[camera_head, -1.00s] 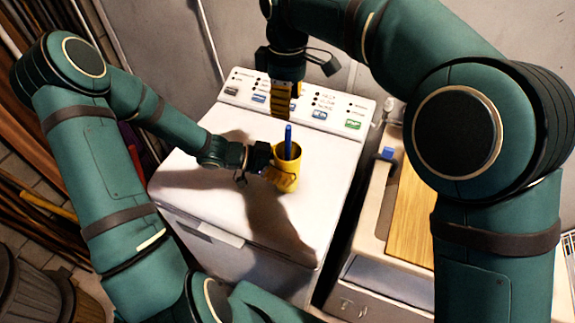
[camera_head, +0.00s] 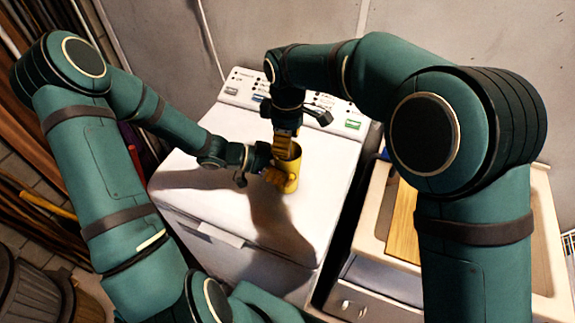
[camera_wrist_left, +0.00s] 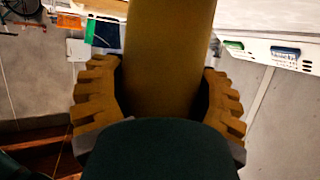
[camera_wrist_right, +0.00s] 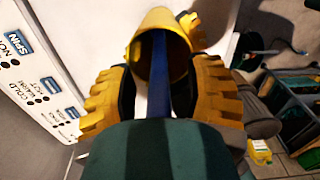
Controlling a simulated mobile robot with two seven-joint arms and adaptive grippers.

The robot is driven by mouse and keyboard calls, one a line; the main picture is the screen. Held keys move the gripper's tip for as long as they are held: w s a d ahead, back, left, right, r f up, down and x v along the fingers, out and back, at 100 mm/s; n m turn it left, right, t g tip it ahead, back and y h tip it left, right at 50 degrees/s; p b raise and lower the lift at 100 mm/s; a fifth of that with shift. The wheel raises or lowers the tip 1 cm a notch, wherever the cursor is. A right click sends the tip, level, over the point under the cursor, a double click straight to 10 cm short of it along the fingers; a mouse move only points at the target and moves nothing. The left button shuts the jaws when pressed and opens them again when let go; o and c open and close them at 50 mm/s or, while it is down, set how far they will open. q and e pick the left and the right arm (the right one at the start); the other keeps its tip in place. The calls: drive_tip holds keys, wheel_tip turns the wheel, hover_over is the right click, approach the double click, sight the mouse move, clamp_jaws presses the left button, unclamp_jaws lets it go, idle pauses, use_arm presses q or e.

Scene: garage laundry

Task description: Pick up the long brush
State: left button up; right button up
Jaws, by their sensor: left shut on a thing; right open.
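A yellow cup (camera_head: 291,174) stands on top of the white washing machine (camera_head: 225,215). My left gripper (camera_head: 272,171) is shut around its side, and the cup fills the space between the fingers in the left wrist view (camera_wrist_left: 168,60). A blue handle (camera_wrist_right: 158,75), which looks like the long brush, stands in the cup and shows in the right wrist view. My right gripper (camera_head: 285,143) is open just above the cup, with the handle between its spread fingers. The brush's lower end is hidden in the cup. In the head view the right gripper hides the handle.
The machine's control panel (camera_head: 245,90) rises behind the cup near my right gripper. To the right is a sink unit with a wooden board (camera_head: 402,225). The front of the machine's top is clear. Bins (camera_head: 35,297) stand at lower left.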

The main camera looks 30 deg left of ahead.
drive_tip(key=shift+f, duration=0.2)
clamp_jaws()
idle(0.3)
use_arm(q)
drive_tip(key=o, duration=1.2)
use_arm(e)
wheel_tip(320, 180, up, 18)
use_arm(q)
drive_tip(key=shift+a, duration=0.1)
